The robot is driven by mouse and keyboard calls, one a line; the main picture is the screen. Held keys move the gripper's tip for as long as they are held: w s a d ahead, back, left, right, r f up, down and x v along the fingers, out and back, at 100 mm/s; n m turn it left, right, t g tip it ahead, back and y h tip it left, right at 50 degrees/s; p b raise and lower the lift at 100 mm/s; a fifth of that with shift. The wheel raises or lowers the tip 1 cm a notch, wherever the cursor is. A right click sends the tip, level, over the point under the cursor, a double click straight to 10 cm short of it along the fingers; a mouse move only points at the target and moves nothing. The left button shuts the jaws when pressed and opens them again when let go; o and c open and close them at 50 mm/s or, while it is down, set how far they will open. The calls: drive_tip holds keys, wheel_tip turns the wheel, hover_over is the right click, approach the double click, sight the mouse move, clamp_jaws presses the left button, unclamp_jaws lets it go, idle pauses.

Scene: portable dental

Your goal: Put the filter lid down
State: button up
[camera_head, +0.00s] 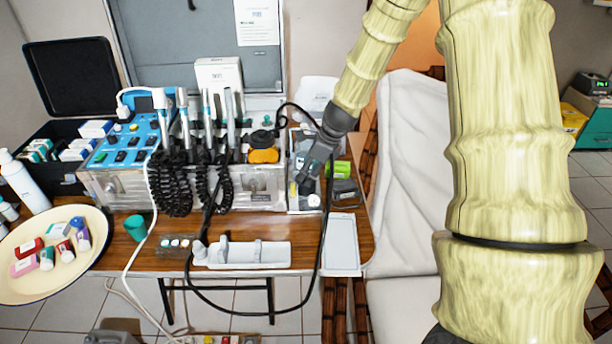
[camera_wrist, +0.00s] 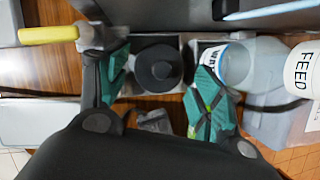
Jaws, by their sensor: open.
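A black round lid with a raised centre knob, which looks like the filter lid (camera_wrist: 157,68), sits in a grey square-edged housing in the wrist view. My gripper (camera_wrist: 163,92) is open, with one teal fingertip to the left of the lid and the other to its lower right. The fingers appear apart from the lid; I cannot tell how high they are above it. In the head view my gripper (camera_head: 305,176) points down over the right end of the dental unit, and I cannot make out the lid beneath it.
A clear bottle (camera_wrist: 255,65) stands close to the right finger. A yellow cylinder (camera_wrist: 48,34) lies at upper left. In the head view, the metal unit (camera_head: 240,190) with several handpieces stands left of my gripper. A white tray (camera_head: 341,246) lies in front, and a black hose loops nearby.

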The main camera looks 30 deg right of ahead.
drive_tip(key=v, duration=0.8)
